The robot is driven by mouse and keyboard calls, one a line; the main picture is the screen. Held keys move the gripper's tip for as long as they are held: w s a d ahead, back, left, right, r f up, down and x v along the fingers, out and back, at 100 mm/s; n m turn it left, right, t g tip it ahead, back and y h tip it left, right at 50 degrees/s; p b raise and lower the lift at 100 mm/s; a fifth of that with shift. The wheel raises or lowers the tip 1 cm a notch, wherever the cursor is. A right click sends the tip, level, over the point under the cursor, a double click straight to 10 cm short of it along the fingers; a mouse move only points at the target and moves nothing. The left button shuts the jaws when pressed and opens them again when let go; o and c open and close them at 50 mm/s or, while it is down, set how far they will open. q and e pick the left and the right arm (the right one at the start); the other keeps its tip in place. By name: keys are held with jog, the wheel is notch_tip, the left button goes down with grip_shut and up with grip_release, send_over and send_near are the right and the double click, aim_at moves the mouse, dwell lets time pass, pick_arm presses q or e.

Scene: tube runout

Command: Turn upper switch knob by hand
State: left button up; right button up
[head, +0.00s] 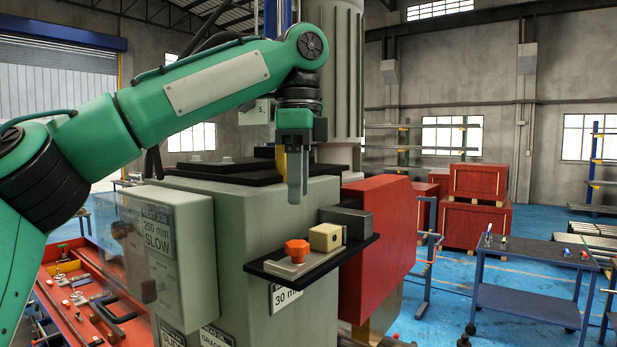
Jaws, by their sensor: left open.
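A grey-green control box (182,245) with a label reading "200 mm SLOW" is on the left side of the machine. Dark knob-like parts show at its left edge, an upper one (121,230) and a lower one (148,291); I cannot tell which is the upper switch knob. An orange knob (297,249) stands on a pale block on the black shelf. My left gripper (297,200) points down in front of the machine's top, above the orange knob and apart from it. It is open and empty. My right gripper is out of view.
A red housing (375,240) stands to the right. A red tray (75,300) with tools lies lower left.

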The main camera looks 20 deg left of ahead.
aim_at(297, 242)
pick_arm(q)
jog(key=shift+w, duration=0.3)
jog(key=shift+s+f, duration=0.1)
jog(key=shift+s, duration=0.1)
jog(key=f, duration=0.1)
jog(key=s+f, duration=0.1)
jog(key=f, duration=0.1)
jog(key=shift+s+f, duration=0.1)
jog(key=shift+s, duration=0.1)
jog(key=f, duration=0.4)
jog(key=shift+w+f, duration=0.1)
jog(key=shift+w, duration=0.25)
jog(key=shift+a+r, duration=0.1)
jog(key=shift+r, duration=0.1)
jog(key=shift+s+f, duration=0.1)
jog(key=shift+s, duration=0.15)
jog(key=shift+w, duration=0.1)
jog(key=c, duration=0.8)
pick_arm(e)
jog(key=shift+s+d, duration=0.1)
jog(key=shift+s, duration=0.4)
